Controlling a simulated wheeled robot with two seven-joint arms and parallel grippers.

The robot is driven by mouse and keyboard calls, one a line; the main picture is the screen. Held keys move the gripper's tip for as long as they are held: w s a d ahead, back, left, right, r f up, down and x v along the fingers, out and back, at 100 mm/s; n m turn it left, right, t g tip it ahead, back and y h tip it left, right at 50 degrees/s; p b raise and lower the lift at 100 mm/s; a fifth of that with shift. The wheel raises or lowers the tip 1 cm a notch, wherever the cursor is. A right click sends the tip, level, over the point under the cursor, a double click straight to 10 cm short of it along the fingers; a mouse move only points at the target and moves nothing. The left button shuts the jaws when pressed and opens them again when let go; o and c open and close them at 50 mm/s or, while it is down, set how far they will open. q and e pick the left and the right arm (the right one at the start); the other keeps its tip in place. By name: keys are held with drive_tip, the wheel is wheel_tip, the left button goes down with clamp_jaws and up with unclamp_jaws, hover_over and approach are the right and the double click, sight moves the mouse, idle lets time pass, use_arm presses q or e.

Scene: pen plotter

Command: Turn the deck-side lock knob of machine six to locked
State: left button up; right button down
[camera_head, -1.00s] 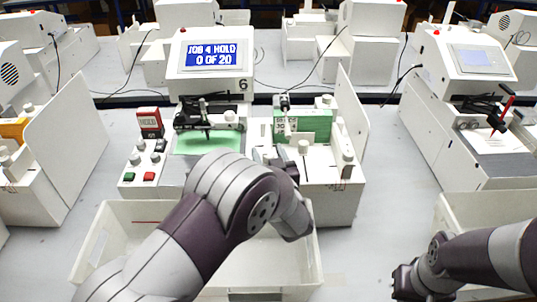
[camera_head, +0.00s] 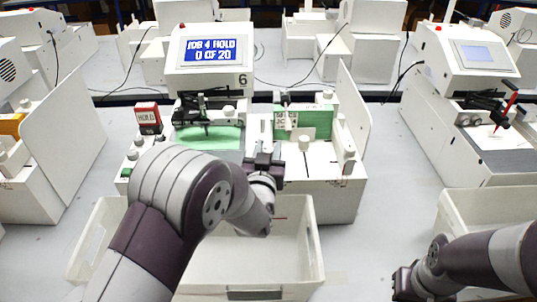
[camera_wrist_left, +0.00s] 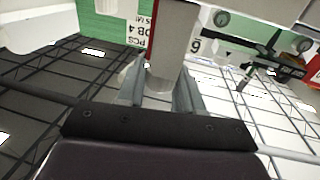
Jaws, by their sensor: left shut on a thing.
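Machine six (camera_head: 215,79) stands in the middle with its tilted display reading JOB 4 HOLD, 0 OF 20. My left gripper (camera_head: 263,165) is at the machine's front, between the green deck sheet (camera_head: 212,137) and the right-hand bay.
A white open bin (camera_head: 312,250) stands before the machine, under my left arm. A red-and-white HOLD sign (camera_head: 148,117) stands at the left. A neighbouring machine (camera_head: 465,125) with a red pen is at the right.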

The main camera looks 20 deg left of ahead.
use_arm(q)
drive_tip(key=m+h+b, duration=0.1)
drive_tip(key=h, duration=0.1)
drive_tip(key=m+h, duration=0.1)
drive_tip(key=h, duration=0.1)
drive_tip(key=shift+a+f+m+b, duration=0.15)
drive_tip(key=shift+m+b, duration=0.25)
drive_tip(key=m+g+h, duration=0.1)
drive_tip(key=m+h, duration=0.1)
drive_tip(key=h, duration=0.2)
drive_tip(key=shift+m+h, duration=0.3)
drive_tip(key=shift+m, duration=0.1)
drive_tip(key=m+h, duration=0.1)
drive_tip(key=g+h, duration=0.1)
drive_tip(key=m+h, duration=0.1)
drive_tip(key=shift+r+m+g+h, duration=0.25)
drive_tip(key=shift+m+g+h, duration=0.05)
drive_tip(key=shift+g, duration=0.1)
drive_tip(key=shift+m+g+h+p, duration=0.9)
drive_tip(key=shift+m+g+h, duration=1)
drive_tip(key=shift+g+h, duration=0.25)
drive_tip(key=o, duration=0.9)
drive_tip(key=shift+o, duration=0.2)
drive_tip(key=b+v, duration=0.1)
drive_tip(key=v, duration=1.1)
drive_tip(key=shift+a, duration=0.2)
